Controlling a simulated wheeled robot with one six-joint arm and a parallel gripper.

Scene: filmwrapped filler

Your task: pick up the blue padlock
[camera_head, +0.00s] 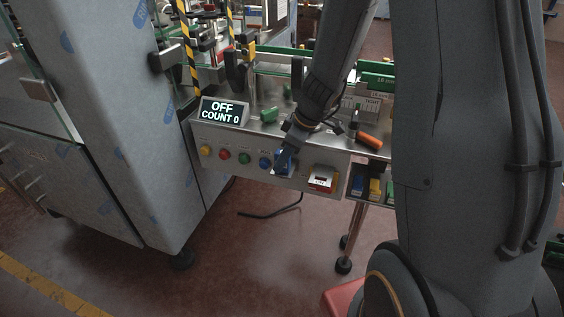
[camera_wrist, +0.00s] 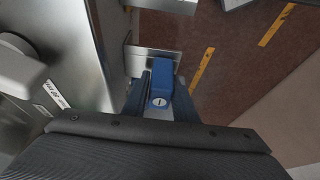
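The blue padlock (camera_wrist: 161,78) shows in the wrist view between my two fingers, its keyhole face towards the camera. My gripper (camera_wrist: 162,92) has a dark finger close against each side of it and looks shut on it. In the head view my gripper (camera_head: 284,154) is at the front of the metal control panel, with blue showing at its tips. The padlock's shackle is hidden. A small metal plate (camera_wrist: 138,62) lies just beyond the padlock; I cannot tell whether they touch.
To the right is a holder with a blue item (camera_head: 358,184) and a yellow item (camera_head: 375,188). A black cable (camera_head: 270,212) hangs below. An orange-handled tool (camera_head: 369,140) lies above.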

